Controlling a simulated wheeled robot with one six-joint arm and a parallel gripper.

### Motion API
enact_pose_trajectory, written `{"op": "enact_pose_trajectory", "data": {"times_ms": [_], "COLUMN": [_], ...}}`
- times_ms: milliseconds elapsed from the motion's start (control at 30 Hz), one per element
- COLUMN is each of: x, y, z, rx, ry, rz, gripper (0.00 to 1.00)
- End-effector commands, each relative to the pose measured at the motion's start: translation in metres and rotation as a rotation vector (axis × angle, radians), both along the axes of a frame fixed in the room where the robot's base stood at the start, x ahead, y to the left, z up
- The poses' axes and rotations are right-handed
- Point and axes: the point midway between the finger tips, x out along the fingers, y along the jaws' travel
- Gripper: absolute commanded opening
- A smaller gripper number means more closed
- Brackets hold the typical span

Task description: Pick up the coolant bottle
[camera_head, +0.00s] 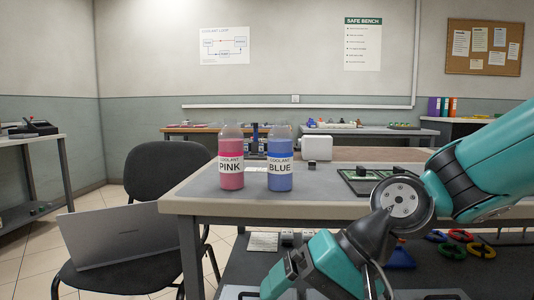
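Two coolant bottles stand upright side by side near the left end of the grey bench. The coolant bottle labelled PINK (231,181) is on the left and holds pink liquid. The coolant bottle labelled BLUE (280,183) is on the right and holds blue liquid. Both are clear at the top, and there is a small gap between them. My teal arm comes in from the right and bends down below and to the right of the bottles. The end of my arm runs down to the bottom edge, and I cannot make out gripper fingers.
The bench (340,209) also carries a white box (317,148) and a dark green board (367,180). Coloured rings (481,250) lie on the lower shelf. A black chair (163,171) with a laptop (112,237) on it stands left of the bench.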

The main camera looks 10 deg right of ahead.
Motion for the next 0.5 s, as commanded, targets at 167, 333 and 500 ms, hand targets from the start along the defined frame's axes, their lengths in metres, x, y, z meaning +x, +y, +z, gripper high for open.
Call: {"op": "enact_pose_trajectory", "data": {"times_ms": [167, 333, 500], "x": [0.095, 0.153, 0.173], "y": [-0.040, -0.113, -0.161], "z": [0.047, 0.084, 0.100], "rx": [0.532, 1.061, 1.357], "ry": [0.381, 0.730, 0.920], "rz": [-0.656, -1.044, -1.167], "gripper": [0.96, 0.96, 0.96]}}
